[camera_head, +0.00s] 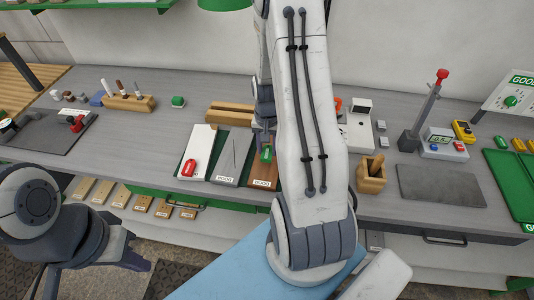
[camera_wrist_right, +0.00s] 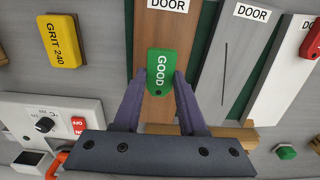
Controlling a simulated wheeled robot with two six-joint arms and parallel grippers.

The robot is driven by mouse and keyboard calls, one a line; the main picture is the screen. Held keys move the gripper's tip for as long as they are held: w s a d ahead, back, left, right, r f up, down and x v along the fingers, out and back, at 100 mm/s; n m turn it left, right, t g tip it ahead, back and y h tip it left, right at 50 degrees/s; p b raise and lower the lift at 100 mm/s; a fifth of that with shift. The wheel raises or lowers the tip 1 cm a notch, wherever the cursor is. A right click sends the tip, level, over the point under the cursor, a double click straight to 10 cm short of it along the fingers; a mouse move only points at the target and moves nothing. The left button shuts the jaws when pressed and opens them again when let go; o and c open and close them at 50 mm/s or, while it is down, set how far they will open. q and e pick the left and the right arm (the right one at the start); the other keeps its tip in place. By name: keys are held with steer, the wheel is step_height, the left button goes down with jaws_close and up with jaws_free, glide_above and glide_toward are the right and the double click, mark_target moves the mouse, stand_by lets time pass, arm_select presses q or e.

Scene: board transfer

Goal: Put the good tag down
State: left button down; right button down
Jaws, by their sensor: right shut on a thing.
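The green GOOD tag (camera_wrist_right: 158,66) is between the purple fingers of my right gripper (camera_wrist_right: 162,78), which is shut on it. The tag is over the brown board (camera_wrist_right: 152,110), labelled DOOR; I cannot tell whether it touches the board. In the head view the tag (camera_head: 266,155) shows at the brown board (camera_head: 263,174), beside my right arm, which partly hides that board. My left gripper (camera_head: 138,262) hangs low at the left, away from the boards; its finger gap is unclear.
A grey board (camera_head: 231,158) with a dark line lies left of the brown one, then a white board (camera_head: 197,145) with a red tag (camera_head: 189,168). A wooden block (camera_head: 230,114) lies behind. A wooden cup (camera_head: 371,178) stands right of my arm. A yellow GRIT 240 block (camera_wrist_right: 60,42) is nearby.

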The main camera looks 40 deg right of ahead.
mark_target(267, 151)
step_height(267, 151, down, 3)
steer(key=shift+f+p, duration=0.1)
steer(key=shift+p, duration=0.45)
steer(key=shift+f, duration=0.4)
steer(key=shift+f, duration=0.1)
steer(key=shift+c, duration=2.3)
jaws_free()
steer(key=shift+r, duration=0.3)
step_height(267, 151, up, 12)
steer(key=shift+f+b, duration=0.15)
steer(key=shift+b, duration=1.1)
